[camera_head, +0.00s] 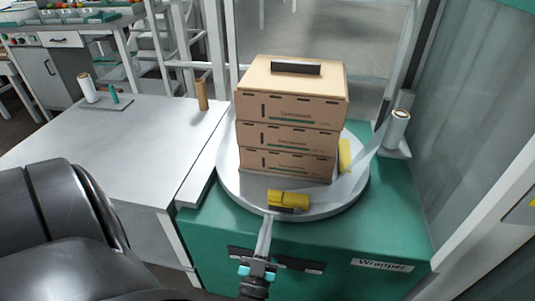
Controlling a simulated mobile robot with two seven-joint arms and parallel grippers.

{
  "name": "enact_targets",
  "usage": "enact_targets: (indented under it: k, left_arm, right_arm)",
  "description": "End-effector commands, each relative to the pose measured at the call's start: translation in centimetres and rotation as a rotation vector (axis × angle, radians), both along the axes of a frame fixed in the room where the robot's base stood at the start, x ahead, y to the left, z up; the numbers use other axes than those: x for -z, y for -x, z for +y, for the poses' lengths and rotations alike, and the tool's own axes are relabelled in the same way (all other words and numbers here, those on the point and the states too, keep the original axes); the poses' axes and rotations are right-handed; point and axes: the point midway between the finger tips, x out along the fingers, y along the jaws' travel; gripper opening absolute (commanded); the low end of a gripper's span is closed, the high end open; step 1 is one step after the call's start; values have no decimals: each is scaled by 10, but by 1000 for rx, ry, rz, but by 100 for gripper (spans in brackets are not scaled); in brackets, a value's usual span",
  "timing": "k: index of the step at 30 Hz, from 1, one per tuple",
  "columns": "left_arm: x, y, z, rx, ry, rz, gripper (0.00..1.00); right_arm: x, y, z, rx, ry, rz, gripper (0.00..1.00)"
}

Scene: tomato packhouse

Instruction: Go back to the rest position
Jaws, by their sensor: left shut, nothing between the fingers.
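My left gripper (268,222) is in the lower middle of the head view, in front of the wrapper (380,240). Its slim grey fingers are shut and empty, and they point up toward the front rim of the round turntable (235,190). I cannot tell whether the fingertips touch the rim. My right gripper is not in view.
A stack of three cardboard boxes (285,135) stands on the turntable. A yellow and black tool (288,200) lies close to my fingertips. A film roll (398,125) stands at right. A grey table (130,140) at left is mostly clear.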

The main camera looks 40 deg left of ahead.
Motion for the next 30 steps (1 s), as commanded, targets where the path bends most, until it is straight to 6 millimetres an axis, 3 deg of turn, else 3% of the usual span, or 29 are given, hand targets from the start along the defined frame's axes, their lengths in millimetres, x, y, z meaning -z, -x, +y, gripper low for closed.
enact_targets:
  k: [12, 16, 20, 23, 26, 30]
  left_arm:
    - [0, -1, 0, 2, 1, 3, 0]
    - [15, -7, -8, 52, 31, 72, 0]
    - [60, -16, -33, 181, 105, 272, 0]
    - [108, -8, -57, 293, 170, 494, 0]
    - [158, 16, -77, 380, 227, 731, 0]
    - [218, 78, -89, 452, 279, 1088, 0]
  right_arm:
    - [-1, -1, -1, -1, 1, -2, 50]
    - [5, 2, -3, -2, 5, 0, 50]
    - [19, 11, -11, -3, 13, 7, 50]
    - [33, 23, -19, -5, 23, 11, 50]
    - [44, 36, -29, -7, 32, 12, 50]
    - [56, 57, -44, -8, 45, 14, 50]
